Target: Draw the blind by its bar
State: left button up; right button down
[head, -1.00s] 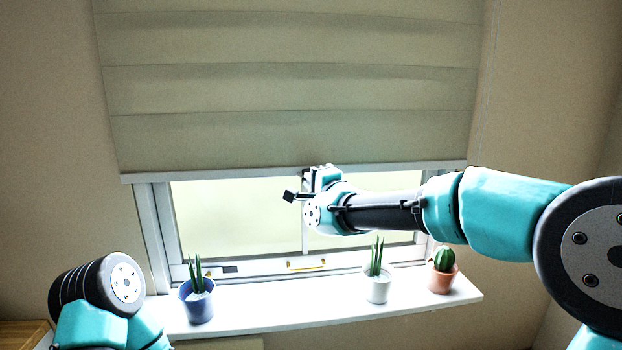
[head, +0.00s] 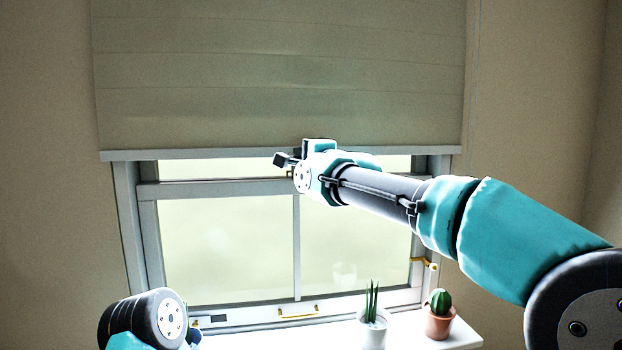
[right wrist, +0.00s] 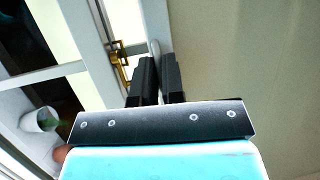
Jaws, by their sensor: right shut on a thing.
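The beige blind (head: 280,75) hangs over the upper part of the window, and its fabric fills the right of the right wrist view (right wrist: 245,65). Its pale bar (head: 200,154) runs level along the lower edge. My right gripper (head: 287,159) is at about the middle of the bar. In the right wrist view its two dark fingers (right wrist: 157,82) are shut on the bar (right wrist: 154,52), which passes between them. The arm hides part of the bar in the head view. Only a link of my left arm shows at the lower left; its gripper is out of frame.
The window (head: 230,245) is bare below the bar, with a brass handle (head: 298,312) low on its frame. A potted plant (head: 372,325) and a cactus in a terracotta pot (head: 440,315) stand on the white sill (head: 408,335).

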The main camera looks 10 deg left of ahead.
aim_at(293, 136)
jog(key=shift+r, duration=1.9)
jog(key=c, duration=1.2)
grip_release()
jog(key=shift+c, duration=0.2)
jog(key=shift+s+d, duration=0.15)
jog(key=v, duration=1.7)
